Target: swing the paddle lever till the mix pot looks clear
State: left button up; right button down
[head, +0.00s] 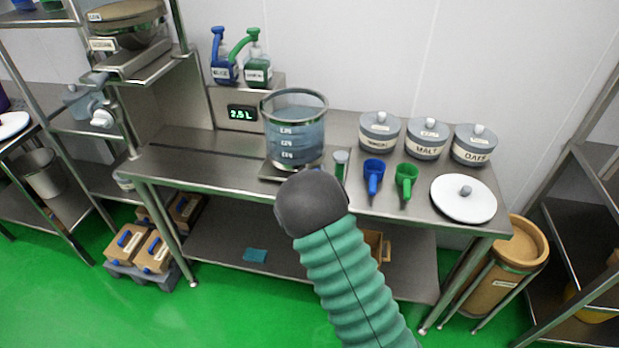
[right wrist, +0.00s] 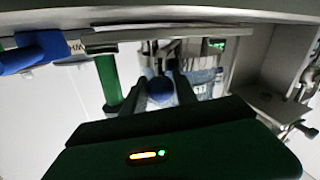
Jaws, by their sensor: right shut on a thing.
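The mix pot (head: 294,140) is a clear, marked vessel on the steel table, holding translucent grey-blue liquid; its level marks show. My right arm, in a green ribbed sleeve, reaches up to the table's front edge just below the pot. Its dark wrist hides the right gripper's fingers in the head view. In the right wrist view, my right gripper (right wrist: 161,92) is shut on a round blue knob (right wrist: 160,89), which seems to be the paddle lever's end. The rest of the lever is hidden or too unclear to trace. My left gripper is out of view.
The tabletop left of the pot is clear.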

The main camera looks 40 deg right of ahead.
jog(key=shift+d, duration=0.1)
dwell(0.3)
jog(key=c, duration=1)
grip_release()
jog(key=p+v, duration=0.9)
jog(key=v, duration=0.7)
jog(key=shift+s+a, duration=0.25)
jog(key=shift+s, duration=0.05)
jog(key=shift+f, duration=0.1)
